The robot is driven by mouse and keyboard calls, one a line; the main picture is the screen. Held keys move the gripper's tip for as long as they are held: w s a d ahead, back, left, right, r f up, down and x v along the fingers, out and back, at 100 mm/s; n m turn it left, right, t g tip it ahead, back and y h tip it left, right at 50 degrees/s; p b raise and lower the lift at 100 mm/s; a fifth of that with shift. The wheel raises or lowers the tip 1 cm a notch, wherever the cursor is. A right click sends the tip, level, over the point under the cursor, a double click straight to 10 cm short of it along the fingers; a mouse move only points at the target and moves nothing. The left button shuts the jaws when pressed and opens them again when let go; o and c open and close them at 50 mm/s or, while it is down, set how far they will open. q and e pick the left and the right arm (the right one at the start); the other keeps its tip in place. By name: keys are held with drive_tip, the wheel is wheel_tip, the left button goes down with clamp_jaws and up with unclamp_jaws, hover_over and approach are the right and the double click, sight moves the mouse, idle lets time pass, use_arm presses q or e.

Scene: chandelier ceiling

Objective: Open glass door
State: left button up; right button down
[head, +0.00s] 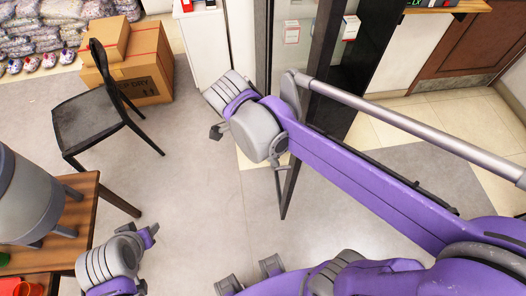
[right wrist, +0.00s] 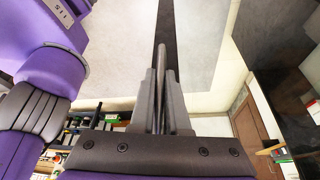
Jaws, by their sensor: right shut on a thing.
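The glass door has a dark narrow frame (head: 290,188) that runs down from the top centre of the head view, partly behind my right arm. In the right wrist view the door's dark edge (right wrist: 166,25) runs straight ahead. My right gripper (right wrist: 162,78) is shut on a grey bar-like handle (right wrist: 160,62) between its two fingers. In the head view my right wrist mostly covers that grip. My left gripper (head: 150,236) is low at the left, away from the door, and its jaw opening is not clear.
A black chair (head: 92,120) and cardboard boxes (head: 138,72) stand at the left. A wooden table (head: 88,210) with a grey container (head: 28,195) is at the lower left. A white cabinet (head: 205,45) stands behind the door area. The grey floor between is clear.

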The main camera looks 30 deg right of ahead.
drive_tip(key=c, duration=0.9)
unclamp_jaws()
drive_tip(key=shift+r, duration=0.1)
drive_tip(key=v, duration=1)
drive_tip(key=shift+w+a+r, duration=0.15)
drive_tip(key=shift+a+r, duration=0.05)
drive_tip(key=shift+r, duration=0.05)
